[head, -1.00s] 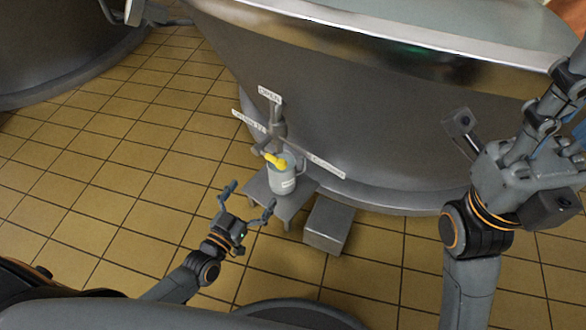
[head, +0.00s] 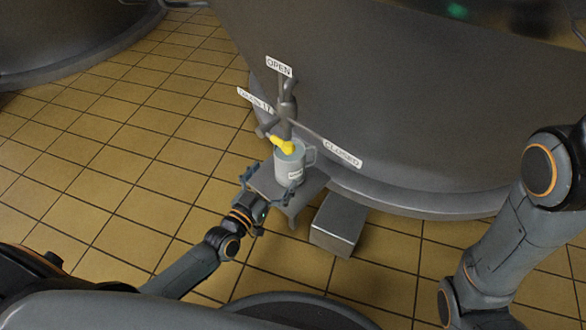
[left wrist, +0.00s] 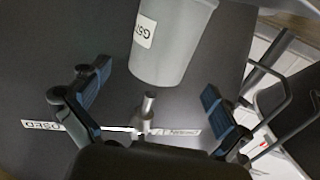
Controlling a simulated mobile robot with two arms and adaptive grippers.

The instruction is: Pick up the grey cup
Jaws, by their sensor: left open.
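My left gripper (head: 270,184) is open, close in front of the cup in the head view. In the left wrist view the cup (left wrist: 172,47) is beyond the open left fingers (left wrist: 155,95), with nothing between them. I cannot tell whether a finger touches the cup. My right gripper is out of view; only part of the right arm shows.
A yellow-handled tap (head: 283,145) is directly over the cup, on the large metal vat (head: 410,120). Signs marked OPEN (head: 279,67) and CLOSED (head: 342,153) surround it. A grey box (head: 338,225) stands right of the stand. Tiled floor (head: 110,170) is clear at left.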

